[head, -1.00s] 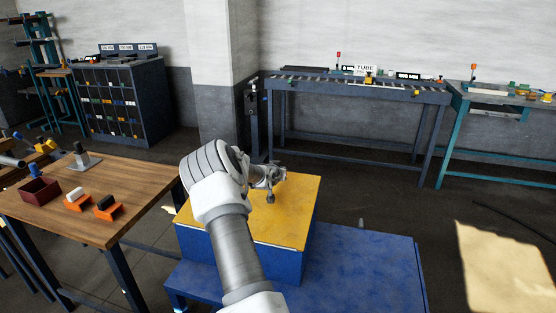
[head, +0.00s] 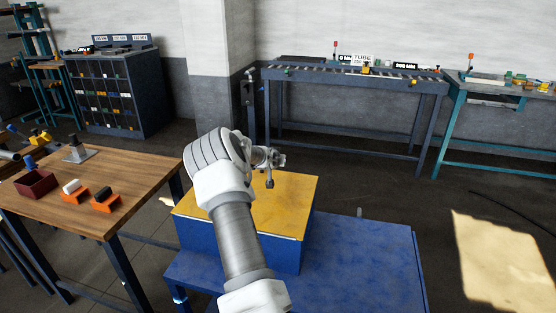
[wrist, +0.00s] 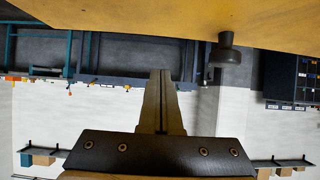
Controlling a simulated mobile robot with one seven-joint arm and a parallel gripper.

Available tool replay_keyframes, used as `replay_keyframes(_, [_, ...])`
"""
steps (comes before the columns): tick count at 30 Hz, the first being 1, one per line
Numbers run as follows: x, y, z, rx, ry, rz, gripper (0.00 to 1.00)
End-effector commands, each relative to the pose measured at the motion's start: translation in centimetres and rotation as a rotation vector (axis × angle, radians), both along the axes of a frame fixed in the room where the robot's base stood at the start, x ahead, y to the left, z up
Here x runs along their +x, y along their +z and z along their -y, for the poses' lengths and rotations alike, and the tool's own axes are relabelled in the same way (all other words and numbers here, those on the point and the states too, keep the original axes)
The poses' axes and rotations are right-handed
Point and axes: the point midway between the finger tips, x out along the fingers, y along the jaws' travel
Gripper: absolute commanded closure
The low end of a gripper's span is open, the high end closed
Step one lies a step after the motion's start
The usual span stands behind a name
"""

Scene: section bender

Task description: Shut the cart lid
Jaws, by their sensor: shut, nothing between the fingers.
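The cart's yellow lid (head: 292,205) lies over the blue box (head: 240,250) and looks level. I cannot tell whether a thin gap is left under its edge. My gripper (head: 280,160) is over the back part of the lid, shut and empty, pointing toward the back wall. In the wrist view its fingers (wrist: 160,78) are together, apart from the yellow lid (wrist: 150,14). That view is upside down. A dark round knob (wrist: 229,50) stands on the lid beside the fingers. My arm hides the lid's left middle.
The box sits on a blue platform (head: 365,265). A wooden table (head: 135,175) with a dark red bin (head: 36,184) and orange blocks stands at the left. A roller bench (head: 350,78) and teal-legged bench (head: 500,97) stand at the back.

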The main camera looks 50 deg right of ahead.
Motion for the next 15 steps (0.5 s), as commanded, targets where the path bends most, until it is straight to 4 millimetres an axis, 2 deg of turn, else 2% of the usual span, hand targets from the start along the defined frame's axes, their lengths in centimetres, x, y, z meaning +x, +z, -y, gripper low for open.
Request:
replay_keyframes(1, [-0.3, 1.1, -0.6, 0.001, 0.000, 0.002, 1.00])
replay_keyframes(6, [-1.4, 3.4, -2.8, 0.001, 0.000, 0.001, 1.00])
replay_keyframes(15, [-2.9, 6.5, -5.7, -0.001, 0.001, 0.001, 1.00])
